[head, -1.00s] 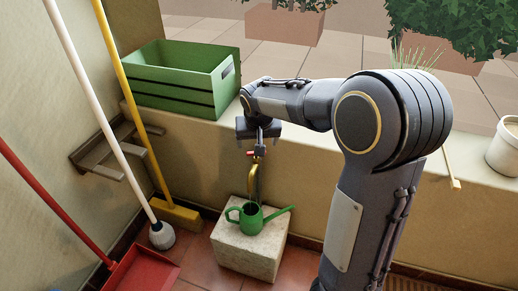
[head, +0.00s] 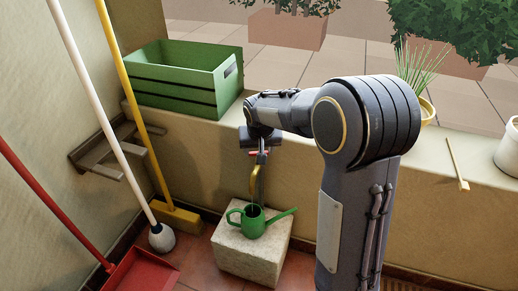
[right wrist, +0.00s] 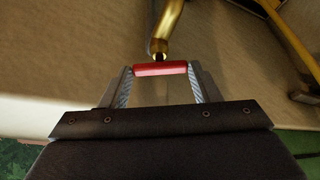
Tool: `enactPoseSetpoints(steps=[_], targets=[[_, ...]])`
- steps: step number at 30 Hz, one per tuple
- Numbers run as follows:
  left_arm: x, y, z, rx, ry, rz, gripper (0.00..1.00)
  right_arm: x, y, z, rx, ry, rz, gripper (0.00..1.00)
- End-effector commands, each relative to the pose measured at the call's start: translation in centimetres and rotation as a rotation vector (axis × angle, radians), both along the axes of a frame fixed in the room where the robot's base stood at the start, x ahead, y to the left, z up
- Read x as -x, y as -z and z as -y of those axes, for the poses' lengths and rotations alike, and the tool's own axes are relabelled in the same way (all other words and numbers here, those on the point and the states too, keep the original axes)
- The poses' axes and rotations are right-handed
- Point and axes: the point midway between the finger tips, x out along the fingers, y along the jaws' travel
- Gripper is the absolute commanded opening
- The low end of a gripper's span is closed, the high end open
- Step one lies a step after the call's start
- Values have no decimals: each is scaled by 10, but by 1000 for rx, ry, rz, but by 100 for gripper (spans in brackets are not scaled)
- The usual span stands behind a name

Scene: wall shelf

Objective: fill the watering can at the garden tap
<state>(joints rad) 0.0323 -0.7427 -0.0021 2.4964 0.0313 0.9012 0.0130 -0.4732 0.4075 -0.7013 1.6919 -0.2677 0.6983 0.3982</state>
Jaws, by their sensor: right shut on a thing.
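The green watering can (head: 254,223) stands upright on a pale stone block (head: 240,254), its spout to the right. The brass garden tap (head: 254,183) comes down from the wall right above the can's opening. My right gripper (head: 261,155) is at the top of the tap, shut on its red handle. In the right wrist view the red handle (right wrist: 160,69) lies crosswise between the two fingers, with the brass pipe (right wrist: 168,32) beyond it. I cannot clearly make out water or the level inside the can. My left gripper is not in view.
A green crate (head: 175,85) stands on the wall ledge. A white-handled brush (head: 161,236), a yellow broom (head: 176,216) and a red dustpan (head: 150,275) are at the left. A potted plant (head: 425,108) and a white pot (head: 508,150) are at the right.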

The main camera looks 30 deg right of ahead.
Motion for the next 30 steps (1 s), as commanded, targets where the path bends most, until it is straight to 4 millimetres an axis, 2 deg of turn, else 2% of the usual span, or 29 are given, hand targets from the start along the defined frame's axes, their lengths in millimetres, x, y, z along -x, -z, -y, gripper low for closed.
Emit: enactPoseSetpoints(steps=[5,12,16,21,29,30], targets=[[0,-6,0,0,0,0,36,0,-2,0,0,19,-1,34],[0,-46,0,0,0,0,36,-1,-8,-3,5,244,-7,34],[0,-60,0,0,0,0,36,-2,-5,-4,6,380,-5,33],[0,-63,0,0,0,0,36,-3,-1,-4,1,458,0,34],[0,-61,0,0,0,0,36,-3,0,-4,-1,461,1,34],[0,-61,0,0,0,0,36,-3,0,-4,-1,461,1,61]])
